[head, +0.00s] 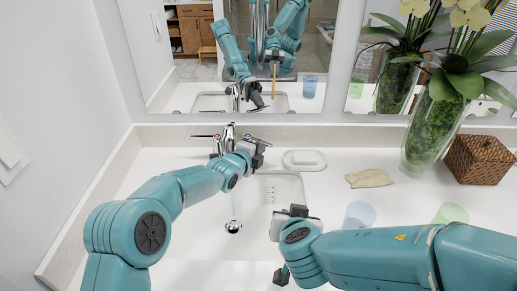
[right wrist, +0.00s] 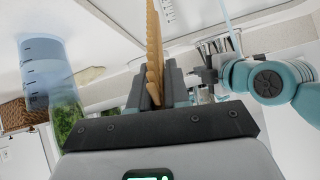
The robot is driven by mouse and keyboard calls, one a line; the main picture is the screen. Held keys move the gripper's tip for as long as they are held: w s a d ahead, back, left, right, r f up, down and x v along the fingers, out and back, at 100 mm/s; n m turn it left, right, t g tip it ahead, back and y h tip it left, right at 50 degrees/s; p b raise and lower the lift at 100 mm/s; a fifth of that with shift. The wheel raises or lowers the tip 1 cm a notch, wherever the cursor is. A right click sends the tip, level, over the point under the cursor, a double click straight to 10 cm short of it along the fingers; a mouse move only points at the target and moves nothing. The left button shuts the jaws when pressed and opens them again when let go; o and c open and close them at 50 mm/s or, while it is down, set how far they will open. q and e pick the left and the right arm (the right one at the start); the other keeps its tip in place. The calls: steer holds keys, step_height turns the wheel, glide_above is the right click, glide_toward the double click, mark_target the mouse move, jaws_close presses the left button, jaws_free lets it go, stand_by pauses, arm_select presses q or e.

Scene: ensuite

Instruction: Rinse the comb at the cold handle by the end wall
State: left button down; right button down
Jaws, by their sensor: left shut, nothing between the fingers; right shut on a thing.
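The wooden comb (right wrist: 154,50) stands between the fingers of my right gripper (right wrist: 158,88) in the right wrist view, teeth to one side. In the head view my right gripper (head: 291,224) is over the front right of the sink (head: 283,188), and the comb is hidden there except in the mirror. My left gripper (head: 257,148) is shut and empty at the blue-marked cold handle (head: 248,137), right of the chrome faucet (head: 230,134); I cannot tell whether it touches. A thin pale-blue stream of water (head: 233,205) falls towards the drain (head: 233,227). The red-marked handle (head: 205,136) is at left.
A soap dish (head: 304,160), a folded tan cloth (head: 369,178), a blue cup (head: 359,215) and a green cup (head: 450,213) stand right of the sink. A plant vase (head: 432,130) and wicker box (head: 478,160) are farther right. The mirror and walls bound the counter.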

steer(key=shift+f+b, duration=0.9)
steer(key=shift+f, duration=0.15)
